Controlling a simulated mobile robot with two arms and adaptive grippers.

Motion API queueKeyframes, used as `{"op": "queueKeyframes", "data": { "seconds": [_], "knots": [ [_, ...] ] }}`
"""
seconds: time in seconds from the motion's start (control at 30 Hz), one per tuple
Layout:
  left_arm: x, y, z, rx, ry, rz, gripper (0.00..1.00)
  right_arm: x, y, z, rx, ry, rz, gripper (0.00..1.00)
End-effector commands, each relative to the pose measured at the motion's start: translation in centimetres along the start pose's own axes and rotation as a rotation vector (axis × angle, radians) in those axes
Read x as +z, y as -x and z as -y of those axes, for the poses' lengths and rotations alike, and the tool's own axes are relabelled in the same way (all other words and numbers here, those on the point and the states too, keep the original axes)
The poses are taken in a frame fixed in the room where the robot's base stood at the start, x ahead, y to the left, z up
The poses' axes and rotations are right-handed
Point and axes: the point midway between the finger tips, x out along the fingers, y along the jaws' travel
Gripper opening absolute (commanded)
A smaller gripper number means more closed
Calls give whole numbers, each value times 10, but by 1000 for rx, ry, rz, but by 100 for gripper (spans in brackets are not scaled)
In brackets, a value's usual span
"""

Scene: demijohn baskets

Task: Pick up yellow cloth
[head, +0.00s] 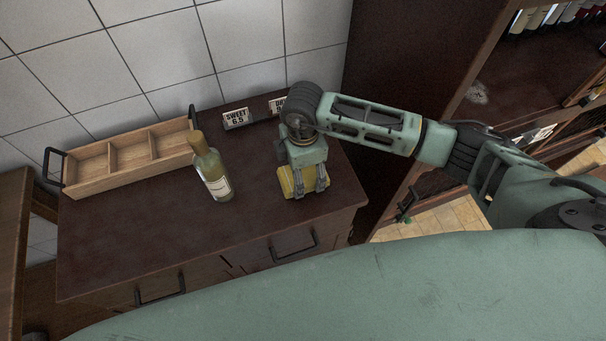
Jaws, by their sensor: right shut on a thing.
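The yellow cloth (287,182) is on the dark cabinet top, right of the bottle. It is mostly hidden under my right gripper (309,192), with yellow showing at the gripper's left side and below it. My right gripper points down at the cabinet top and is shut on the cloth. I cannot tell whether the cloth is lifted off the surface. My left gripper is not in view.
A corked bottle (211,170) stands left of the gripper. A wooden three-compartment tray (130,168) with black handles is at the back left. Small signs, one reading "SWEET" (236,118), stand by the tiled wall. The front left of the cabinet top (130,240) is clear.

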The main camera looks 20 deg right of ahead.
Motion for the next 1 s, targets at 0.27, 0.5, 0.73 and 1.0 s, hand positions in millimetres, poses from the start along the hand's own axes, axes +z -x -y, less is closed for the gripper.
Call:
{"op": "queueKeyframes", "data": {
  "seconds": [0.27,0.5,0.73,1.0],
  "knots": [
    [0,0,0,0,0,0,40,0,0,0,1,0,0,40],
    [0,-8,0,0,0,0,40,0,11,-1,2,1,-2,40],
    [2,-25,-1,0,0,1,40,11,46,12,2,1,0,40],
    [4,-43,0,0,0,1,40,46,80,57,3,1,2,40]
  ]
}}
